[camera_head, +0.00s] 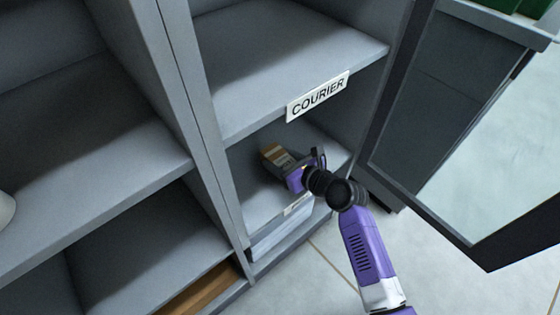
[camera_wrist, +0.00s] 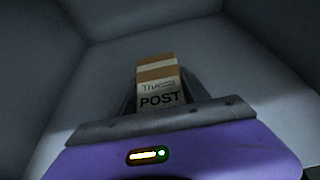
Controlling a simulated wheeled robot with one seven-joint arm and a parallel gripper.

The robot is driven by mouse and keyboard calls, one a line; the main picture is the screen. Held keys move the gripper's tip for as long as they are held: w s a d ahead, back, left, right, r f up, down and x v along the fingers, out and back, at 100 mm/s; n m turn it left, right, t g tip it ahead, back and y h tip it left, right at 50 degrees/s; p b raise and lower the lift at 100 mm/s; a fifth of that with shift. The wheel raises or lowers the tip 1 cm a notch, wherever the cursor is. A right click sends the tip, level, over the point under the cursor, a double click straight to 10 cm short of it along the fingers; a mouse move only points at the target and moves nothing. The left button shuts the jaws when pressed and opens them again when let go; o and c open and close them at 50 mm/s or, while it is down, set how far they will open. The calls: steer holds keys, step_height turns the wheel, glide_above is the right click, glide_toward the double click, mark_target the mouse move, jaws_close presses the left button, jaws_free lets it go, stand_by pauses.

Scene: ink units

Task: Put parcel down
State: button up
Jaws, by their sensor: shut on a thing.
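The parcel (camera_head: 272,153) is a small brown box with a pale label. It shows in the head view inside the shelf bay below the COURIER sign. In the wrist view the parcel (camera_wrist: 158,72) shows a pale band and the word POST. My gripper (camera_head: 288,167) is shut on the parcel, reaching into the bay from the right. In the wrist view my gripper (camera_wrist: 158,105) has a finger on each side of the parcel. The bay's shelf (camera_head: 250,195) lies under the parcel; I cannot tell whether they touch.
The COURIER sign (camera_head: 318,96) is on the front edge of the upper shelf (camera_head: 270,60). An open door (camera_head: 440,90) stands to the right of the bay. A cabinet upright (camera_head: 190,100) bounds it on the left. Bare shelf surrounds the parcel.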

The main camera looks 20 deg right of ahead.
steer(key=o, duration=1.6)
steer(key=shift+s+d+r, duration=0.1)
steer(key=shift+s+r, duration=0.1)
steer(key=shift+s, duration=0.05)
steer(key=p+v, duration=0.4)
steer(key=v, duration=0.7)
steer(key=shift+s, duration=0.25)
